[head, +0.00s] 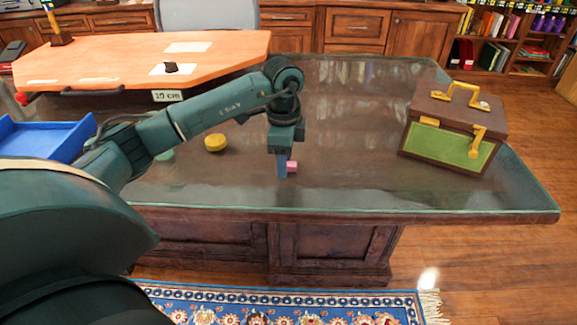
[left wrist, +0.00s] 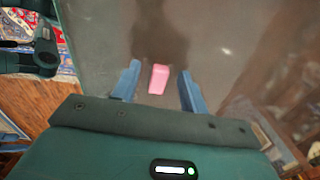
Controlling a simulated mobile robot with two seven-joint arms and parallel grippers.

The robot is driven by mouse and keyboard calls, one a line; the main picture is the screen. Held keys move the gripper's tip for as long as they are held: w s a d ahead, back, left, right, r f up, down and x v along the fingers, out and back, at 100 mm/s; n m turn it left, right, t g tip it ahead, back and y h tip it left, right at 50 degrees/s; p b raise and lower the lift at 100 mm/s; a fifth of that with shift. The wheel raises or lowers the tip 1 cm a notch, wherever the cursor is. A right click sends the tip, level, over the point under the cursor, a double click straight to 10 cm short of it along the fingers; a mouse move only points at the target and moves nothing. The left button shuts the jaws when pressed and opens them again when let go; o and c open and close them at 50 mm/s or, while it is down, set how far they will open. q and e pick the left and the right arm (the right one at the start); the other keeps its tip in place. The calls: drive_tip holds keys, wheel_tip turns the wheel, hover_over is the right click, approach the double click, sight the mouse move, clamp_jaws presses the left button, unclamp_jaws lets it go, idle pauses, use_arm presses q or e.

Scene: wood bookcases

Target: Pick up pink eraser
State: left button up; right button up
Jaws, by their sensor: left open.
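The pink eraser (head: 292,166) lies on the glass-topped dark wood desk (head: 350,190). In the left wrist view the eraser (left wrist: 158,78) is between the two blue fingers, with a gap on each side. My left gripper (head: 283,172) points straight down at the desk right beside the eraser, and its finger hides part of it in the head view. In the left wrist view my left gripper (left wrist: 157,88) is open and empty. My right gripper is not in view.
A yellow round object (head: 215,143) is left of the gripper. A brown and green case (head: 450,125) with yellow handles stands at the desk's right. A blue tray (head: 40,138) is at the left, and an orange-topped board (head: 120,60) is behind. The desk around the eraser is clear.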

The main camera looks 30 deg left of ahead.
use_arm(q)
clamp_jaws()
drive_tip(key=shift+r, duration=0.15)
